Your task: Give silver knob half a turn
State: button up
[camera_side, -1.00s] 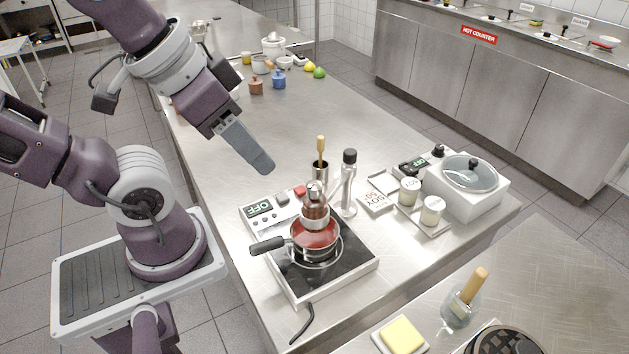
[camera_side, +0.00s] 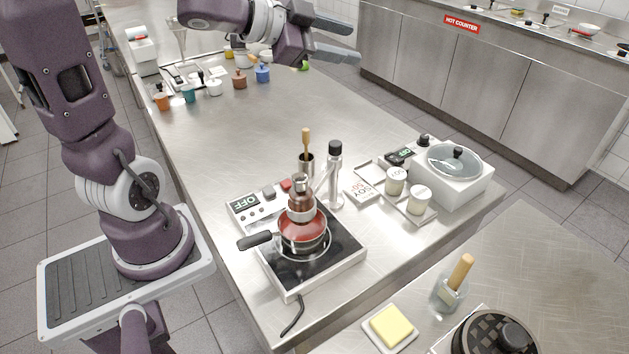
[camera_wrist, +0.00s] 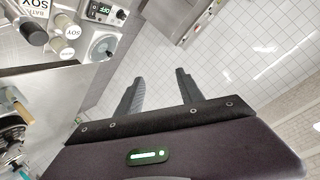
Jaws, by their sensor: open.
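A small silver-grey knob (camera_side: 268,193) sits on the white control panel of the hot plate, between a display reading OFF and a red button. My gripper (camera_side: 340,40) is high at the top of the side view, far from the knob, with its two grey fingers apart and nothing between them. In the wrist view my gripper (camera_wrist: 159,77) also shows with its fingers spread over empty space. The knob is not visible in the wrist view.
A tall black-capped bottle (camera_side: 335,175) stands right of the panel. A white cooker (camera_side: 460,186) with a black knob (camera_side: 424,140) is farther right.

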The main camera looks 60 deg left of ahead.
notch_tip(320, 180, down, 3)
jog(key=s+d+m+g+h, duration=0.1)
jog(key=s+d+m+h, duration=0.1)
jog(key=d+h, duration=0.15)
notch_tip(320, 180, up, 2)
jog(key=m+g+h, duration=0.4)
jog(key=g+h, duration=0.3)
jog(key=h, duration=0.6)
send_over(307, 185)
jog(key=v, duration=0.6)
jog(key=shift+y, duration=0.35)
notch_tip(307, 185, down, 13)
jog(key=shift+d+f, duration=0.1)
jog(key=shift+d, duration=0.1)
jog(key=shift+d+f, duration=0.2)
jog(key=x, duration=0.6)
jog(key=shift+w+d+f, duration=0.1)
jog(key=shift+w+d, duration=0.05)
jog(key=shift+d, duration=0.2)
grip_shut()
